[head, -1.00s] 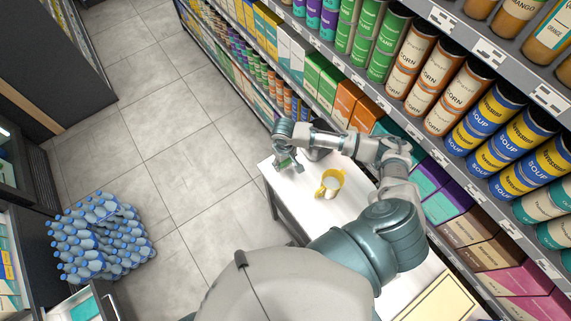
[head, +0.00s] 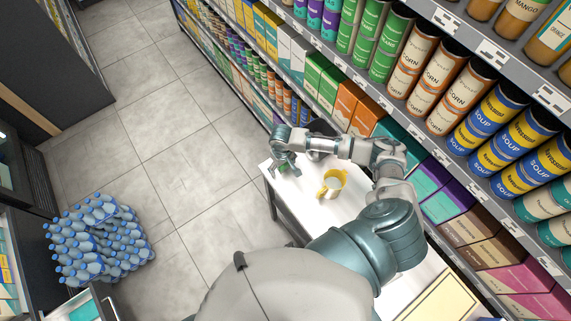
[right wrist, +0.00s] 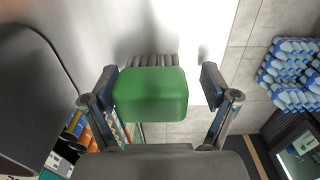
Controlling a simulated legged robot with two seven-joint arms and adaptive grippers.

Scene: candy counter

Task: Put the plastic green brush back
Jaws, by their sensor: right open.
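The green brush (right wrist: 150,95) shows as a green block with grey bristles (right wrist: 153,60) at its far edge. In the right wrist view it lies between the two fingers of my right gripper (right wrist: 164,88), with a gap on the right side; on the left the finger is close to it, and I cannot tell whether it touches. My right gripper is open. In the head view, the right gripper (head: 285,170) is low over the far left end of the white table (head: 306,205), and only a small bit of green shows there. My left gripper is not in view.
A yellow and white mug (head: 332,185) stands on the table just right of the gripper. Shelves with cans (head: 460,100) and boxes run along the right. Bottle packs (head: 98,240) stand on the floor at the left. The tiled floor (head: 165,130) is open.

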